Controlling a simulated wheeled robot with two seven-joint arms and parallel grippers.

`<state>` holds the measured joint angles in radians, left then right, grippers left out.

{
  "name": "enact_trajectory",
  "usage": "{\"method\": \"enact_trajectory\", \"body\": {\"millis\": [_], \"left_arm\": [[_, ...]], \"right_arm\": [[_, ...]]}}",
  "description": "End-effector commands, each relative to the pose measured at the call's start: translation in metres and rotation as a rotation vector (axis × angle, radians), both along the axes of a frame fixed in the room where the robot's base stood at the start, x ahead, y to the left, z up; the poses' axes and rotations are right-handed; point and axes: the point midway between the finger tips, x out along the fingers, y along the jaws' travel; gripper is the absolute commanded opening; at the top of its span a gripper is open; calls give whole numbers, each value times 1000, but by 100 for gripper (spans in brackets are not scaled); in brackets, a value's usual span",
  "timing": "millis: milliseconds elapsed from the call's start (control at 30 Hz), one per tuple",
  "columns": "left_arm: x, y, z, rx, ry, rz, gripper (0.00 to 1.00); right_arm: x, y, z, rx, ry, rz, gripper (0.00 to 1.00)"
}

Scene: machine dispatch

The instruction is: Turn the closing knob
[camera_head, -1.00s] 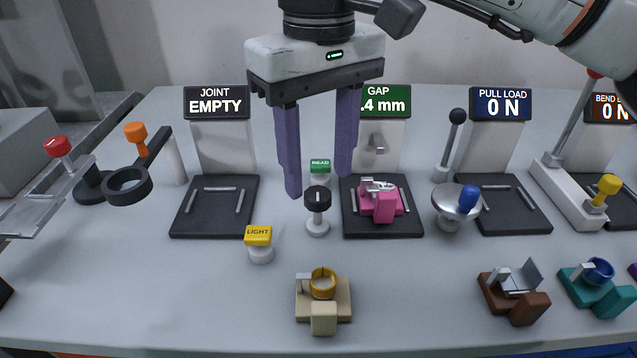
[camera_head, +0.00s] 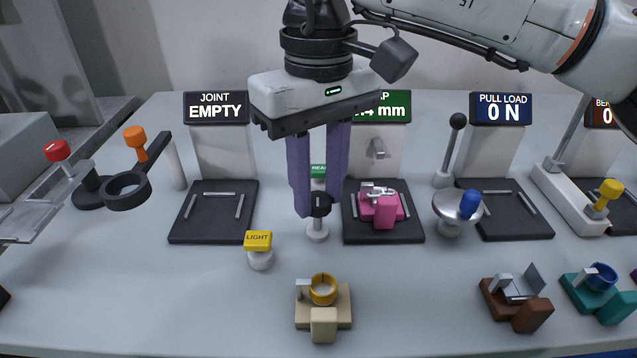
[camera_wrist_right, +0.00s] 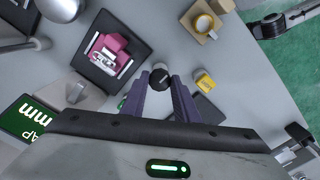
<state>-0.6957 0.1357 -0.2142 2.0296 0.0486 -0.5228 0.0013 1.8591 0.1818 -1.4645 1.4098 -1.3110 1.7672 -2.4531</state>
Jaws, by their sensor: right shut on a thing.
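The closing knob, a black-capped knob on a white stem (camera_head: 318,232), stands on the table between the two left black plates. My right gripper (camera_head: 317,205) comes down from above with its purple fingers around the black cap. It is shut on the knob. In the right wrist view the black cap (camera_wrist_right: 159,79) shows at the tips of the two purple fingers. The knob's cap is partly hidden by the fingers in the head view. My left gripper is in no view.
A pink part (camera_head: 381,206) lies on the plate under the GAP display, close right of the knob. A yellow LIGHT button (camera_head: 258,242) stands to the front left. A tan part with a yellow ring (camera_head: 323,310) stands in front. A green READ button (camera_head: 318,171) is behind.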

Motion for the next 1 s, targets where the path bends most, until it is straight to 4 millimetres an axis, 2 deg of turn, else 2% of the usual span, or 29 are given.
{"method": "enact_trajectory", "body": {"millis": [367,1000], "left_arm": [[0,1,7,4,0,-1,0],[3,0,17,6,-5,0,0]], "right_arm": [[0,0,2,-1,1,-176,5],[0,1,1,0,1,-774,5]]}}
